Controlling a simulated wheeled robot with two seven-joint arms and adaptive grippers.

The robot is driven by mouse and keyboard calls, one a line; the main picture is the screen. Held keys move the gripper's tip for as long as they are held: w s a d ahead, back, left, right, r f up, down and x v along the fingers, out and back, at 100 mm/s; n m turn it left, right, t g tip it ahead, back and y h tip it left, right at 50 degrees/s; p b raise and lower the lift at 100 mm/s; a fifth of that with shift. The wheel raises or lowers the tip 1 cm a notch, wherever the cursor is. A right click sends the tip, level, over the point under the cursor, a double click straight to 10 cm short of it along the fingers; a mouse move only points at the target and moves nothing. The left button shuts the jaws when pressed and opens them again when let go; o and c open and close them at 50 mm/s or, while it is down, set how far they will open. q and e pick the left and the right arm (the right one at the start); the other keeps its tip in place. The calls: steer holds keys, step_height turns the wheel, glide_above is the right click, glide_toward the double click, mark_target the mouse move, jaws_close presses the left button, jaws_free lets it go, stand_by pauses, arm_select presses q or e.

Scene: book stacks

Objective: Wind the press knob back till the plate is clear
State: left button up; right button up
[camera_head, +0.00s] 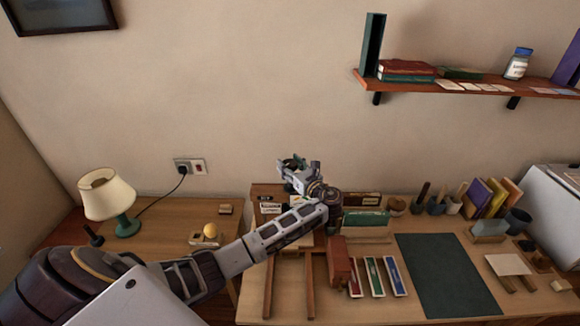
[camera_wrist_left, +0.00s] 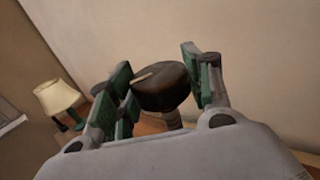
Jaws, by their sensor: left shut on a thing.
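My left arm reaches in from the left across the desk, and my left gripper (camera_head: 294,170) is above the back of the desk, near the wall. In the left wrist view a dark, round knob (camera_wrist_left: 166,90) with a pale bar mark on top sits between the green-padded fingers of my left gripper (camera_wrist_left: 160,80). The gripper is shut on the knob. A grey stem shows below the knob. In the head view my gripper and wrist hide the knob, and I cannot make out the press plate. My right gripper is not in view.
A cream lamp (camera_head: 107,195) stands on the left table. Wooden bars, a red-brown block (camera_head: 340,262) and several coloured strips lie before my arm. A dark green mat (camera_head: 445,275) lies bare to the right. A wall shelf (camera_head: 460,86) hangs at upper right.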

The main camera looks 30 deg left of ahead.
arm_select(q)
steer(key=shift+f+n+g+y+b, duration=0.2)
steer(key=shift+n+g+y, duration=0.2)
steer(key=shift+n+g, duration=1.15)
steer(key=shift+f+n+g+y+b, duration=0.3)
steer(key=shift+n+g, duration=0.55)
steer(key=shift+g, duration=1.4)
steer(key=shift+s+r+n+g, duration=0.1)
steer(key=shift+n+g, duration=0.4)
steer(key=shift+g, duration=0.1)
steer(key=o, duration=0.8)
steer(key=shift+o, duration=0.9)
steer(key=shift+a+r, duration=0.1)
steer(key=shift+a, duration=0.05)
steer(key=shift+d+r, duration=0.15)
steer(key=shift+d, duration=0.1)
steer(key=w+d, duration=0.1)
steer(key=d, duration=1)
steer(key=shift+d, duration=0.25)
